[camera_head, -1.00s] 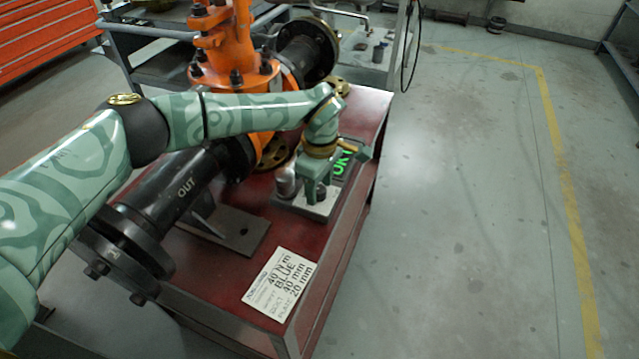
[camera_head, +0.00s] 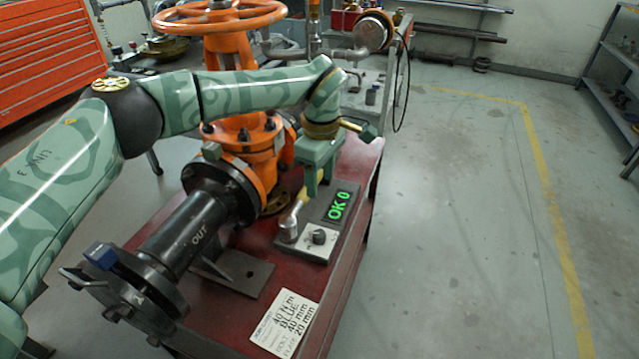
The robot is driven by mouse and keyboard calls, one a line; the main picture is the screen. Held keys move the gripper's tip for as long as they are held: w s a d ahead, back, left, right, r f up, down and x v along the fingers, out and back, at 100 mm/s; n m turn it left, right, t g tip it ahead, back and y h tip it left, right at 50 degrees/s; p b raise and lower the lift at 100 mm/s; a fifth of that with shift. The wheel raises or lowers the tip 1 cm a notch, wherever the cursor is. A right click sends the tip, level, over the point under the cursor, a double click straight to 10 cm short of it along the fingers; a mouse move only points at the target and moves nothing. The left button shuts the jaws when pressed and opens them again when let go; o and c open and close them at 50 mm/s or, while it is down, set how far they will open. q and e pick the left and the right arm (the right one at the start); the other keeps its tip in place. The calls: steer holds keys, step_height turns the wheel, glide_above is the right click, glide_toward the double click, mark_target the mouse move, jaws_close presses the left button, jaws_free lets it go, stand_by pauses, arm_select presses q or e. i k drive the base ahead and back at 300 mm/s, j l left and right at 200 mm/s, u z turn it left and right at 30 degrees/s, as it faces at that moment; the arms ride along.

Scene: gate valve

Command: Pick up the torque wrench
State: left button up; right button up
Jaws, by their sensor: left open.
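A device with a green "OK 0" display (camera_head: 339,206) sits on the red bench top. A slim tool with a pale yellow grip (camera_head: 305,192), which looks like the torque wrench, slants up from a silver round head (camera_head: 289,231) at the device's left side. Its upper end is hidden behind my left gripper (camera_head: 317,185). The gripper is open and points down, with its fingers at the yellow grip. I cannot tell whether they touch it. My right gripper is out of view.
The orange valve with its handwheel (camera_head: 220,16) and black pipe (camera_head: 185,240) stands left of the device. A blue block (camera_head: 100,256) sits at the pipe's front flange. A printed card (camera_head: 284,323) lies on the bench (camera_head: 215,338). The floor to the right is clear.

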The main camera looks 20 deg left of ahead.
mark_target(286, 222)
steer(key=k, duration=1)
